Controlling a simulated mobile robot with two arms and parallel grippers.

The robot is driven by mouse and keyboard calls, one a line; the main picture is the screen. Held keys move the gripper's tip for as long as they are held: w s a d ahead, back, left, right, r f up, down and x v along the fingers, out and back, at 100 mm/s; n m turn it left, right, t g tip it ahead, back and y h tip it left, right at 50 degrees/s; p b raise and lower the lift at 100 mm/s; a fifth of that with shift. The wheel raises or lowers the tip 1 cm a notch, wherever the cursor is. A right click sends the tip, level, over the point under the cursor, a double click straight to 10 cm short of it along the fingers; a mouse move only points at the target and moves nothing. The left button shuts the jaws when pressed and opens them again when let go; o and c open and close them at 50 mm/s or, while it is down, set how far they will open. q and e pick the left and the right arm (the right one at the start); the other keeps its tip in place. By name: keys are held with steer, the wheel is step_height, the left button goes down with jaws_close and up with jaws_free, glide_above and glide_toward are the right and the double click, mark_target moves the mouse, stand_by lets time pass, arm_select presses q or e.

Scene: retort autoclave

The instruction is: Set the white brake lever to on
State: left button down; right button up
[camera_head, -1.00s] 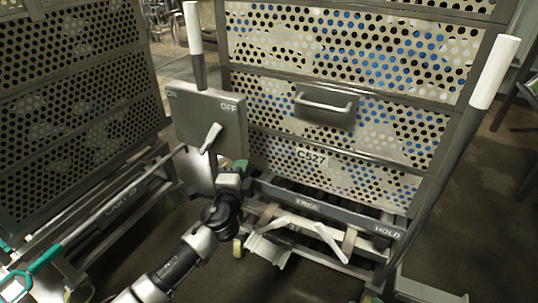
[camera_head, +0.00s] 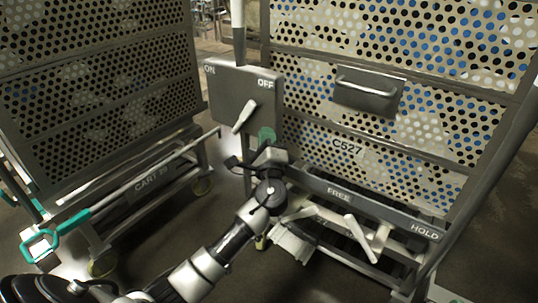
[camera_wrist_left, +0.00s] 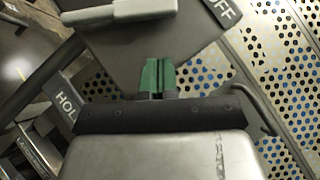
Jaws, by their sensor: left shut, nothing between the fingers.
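The white brake lever (camera_head: 243,117) is on the front of a grey box (camera_head: 222,92) marked ON at left and OFF at right. It slants, its upper end below OFF and its lower end down to the left. A pale lever (camera_wrist_left: 115,12) shows at the top of the left wrist view, near the word OFF. My left gripper (camera_head: 266,136) is just below and right of the lever, at the box's lower edge. Its green fingertips (camera_wrist_left: 158,75) are together and empty, apart from the lever in the wrist view. My right gripper is not in view.
A perforated cart marked C527 (camera_head: 347,146) stands behind the box. Another white lever (camera_head: 360,238) sits below, between FREE and HOLD. A second cart, CART 29 (camera_head: 150,185), is at left with a teal handle (camera_head: 42,245). Floor shows between the carts.

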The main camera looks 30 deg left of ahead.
mark_target(243, 118)
arm_select(q)
steer(key=shift+w+a+r, duration=0.2)
steer(key=shift+a+r, duration=0.25)
steer(key=shift+a, duration=0.2)
steer(key=shift+w+a+r, duration=0.2)
steer(key=shift+a+r, duration=0.25)
steer(key=shift+a, duration=0.25)
steer(key=shift+w+a+r, duration=0.2)
steer(key=shift+a+r, duration=0.25)
steer(key=shift+a, duration=0.2)
